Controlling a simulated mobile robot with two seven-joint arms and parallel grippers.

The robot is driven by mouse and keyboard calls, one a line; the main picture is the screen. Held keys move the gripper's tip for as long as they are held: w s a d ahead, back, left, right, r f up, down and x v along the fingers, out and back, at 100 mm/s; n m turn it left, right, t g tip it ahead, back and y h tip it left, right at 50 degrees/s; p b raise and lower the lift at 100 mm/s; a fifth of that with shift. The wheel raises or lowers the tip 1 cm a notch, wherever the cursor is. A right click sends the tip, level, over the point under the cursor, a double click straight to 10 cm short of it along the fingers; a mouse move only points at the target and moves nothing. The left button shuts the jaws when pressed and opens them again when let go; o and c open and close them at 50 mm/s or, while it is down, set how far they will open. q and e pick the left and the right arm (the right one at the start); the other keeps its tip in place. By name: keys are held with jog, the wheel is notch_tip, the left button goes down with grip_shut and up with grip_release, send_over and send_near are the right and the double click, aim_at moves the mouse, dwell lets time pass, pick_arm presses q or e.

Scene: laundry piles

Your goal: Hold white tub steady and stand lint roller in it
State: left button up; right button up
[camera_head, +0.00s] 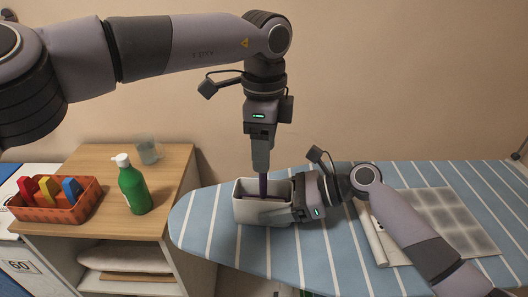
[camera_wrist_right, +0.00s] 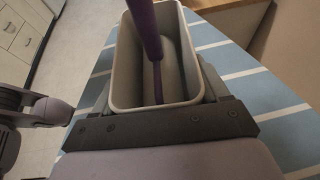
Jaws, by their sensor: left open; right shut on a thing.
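The white tub (camera_head: 262,213) stands on the striped ironing board near its left end. My right gripper (camera_head: 297,203) is shut on the tub from the right side. The purple lint roller (camera_head: 263,186) is upright in the tub, with its upper end at my left gripper. In the right wrist view, its purple handle (camera_wrist_right: 145,25) and a thinner rod go down into the tub (camera_wrist_right: 118,65). My left gripper (camera_head: 262,170) points straight down over the tub, open at the handle's top. The roller's lower end is hidden in the head view.
The ironing board (camera_head: 200,225) has a grey speckled panel (camera_head: 445,215) and a pale roll (camera_head: 371,235) on its right. Left is a wooden shelf unit (camera_head: 105,218) with a green bottle (camera_head: 133,187), a clear cup (camera_head: 148,150) and an orange basket (camera_head: 53,211).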

pick_arm(q)
jog(key=shift+r, duration=1.55)
pick_arm(e)
jog(key=o, duration=1.1)
jog(key=shift+c, duration=0.2)
